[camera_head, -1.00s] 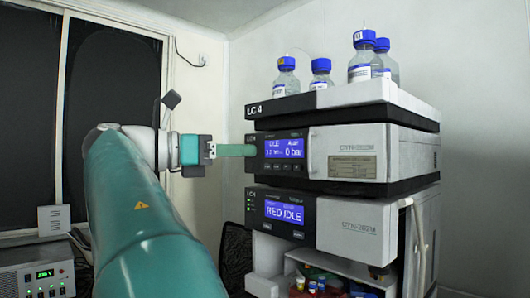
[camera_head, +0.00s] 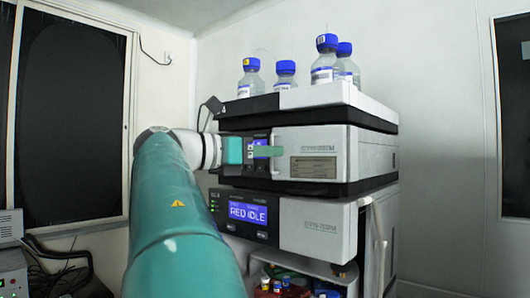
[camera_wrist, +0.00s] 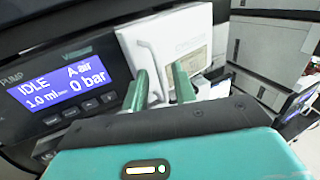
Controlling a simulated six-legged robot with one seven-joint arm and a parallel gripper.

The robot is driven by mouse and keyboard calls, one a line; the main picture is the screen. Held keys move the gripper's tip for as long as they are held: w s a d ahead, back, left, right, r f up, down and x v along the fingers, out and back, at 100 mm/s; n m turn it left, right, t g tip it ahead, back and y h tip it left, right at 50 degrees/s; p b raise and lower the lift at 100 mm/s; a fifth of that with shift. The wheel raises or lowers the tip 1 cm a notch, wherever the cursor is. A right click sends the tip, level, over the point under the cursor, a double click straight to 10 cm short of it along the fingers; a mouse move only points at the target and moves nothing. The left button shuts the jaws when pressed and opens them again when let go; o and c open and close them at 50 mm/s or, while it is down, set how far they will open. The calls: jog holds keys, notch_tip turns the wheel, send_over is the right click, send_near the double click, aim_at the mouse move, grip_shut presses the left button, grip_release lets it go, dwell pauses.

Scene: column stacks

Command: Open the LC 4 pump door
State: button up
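The LC 4 pump is the upper module of the stack; its white front door (camera_head: 312,140) carries a label plate and looks closed. In the wrist view the door (camera_wrist: 178,32) stands beside the pump display (camera_wrist: 62,88), which reads IDLE and 0 bar. My gripper (camera_head: 269,152) is at the door's left edge, partly covering the display.
Blue-capped bottles (camera_head: 325,62) stand on the top unit (camera_head: 345,95). A dark window (camera_head: 75,115) is at left. A white wall is at right.

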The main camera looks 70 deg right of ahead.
grip_shut()
jog(key=shift+a, duration=0.1)
